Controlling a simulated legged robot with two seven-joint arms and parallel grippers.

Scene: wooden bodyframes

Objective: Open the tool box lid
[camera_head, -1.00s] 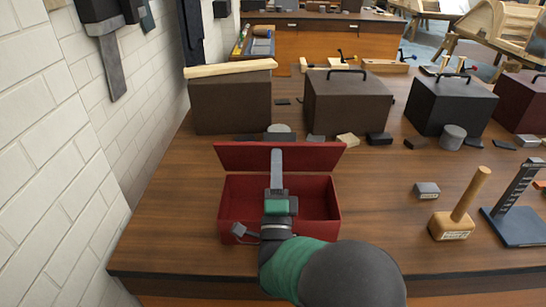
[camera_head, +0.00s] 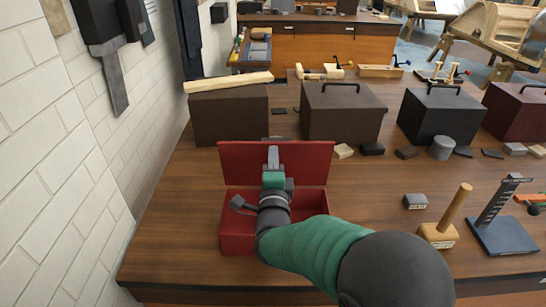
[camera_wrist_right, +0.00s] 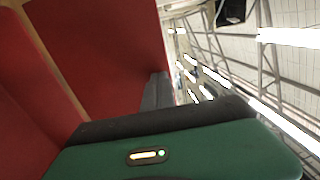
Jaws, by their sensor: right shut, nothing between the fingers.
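The red tool box (camera_head: 237,241) stands on the wooden bench near its front left. Its lid (camera_head: 308,163) is raised and stands roughly upright at the back of the box. My right gripper (camera_head: 273,155) is shut and empty, with its fingers up in front of the lid's inner face. Whether the fingers touch the lid is not clear. My right forearm hides much of the box's inside. In the right wrist view the red lid (camera_wrist_right: 105,55) fills the left, beside the dark fingers (camera_wrist_right: 157,92). My left gripper is not in view.
Dark boxes (camera_head: 229,117) and (camera_head: 341,112) stand behind the tool box. Small blocks (camera_head: 373,149) lie in front of them. A wooden mallet (camera_head: 440,234) and a dark stand (camera_head: 508,235) are at the right. A white brick wall (camera_head: 60,190) borders the left.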

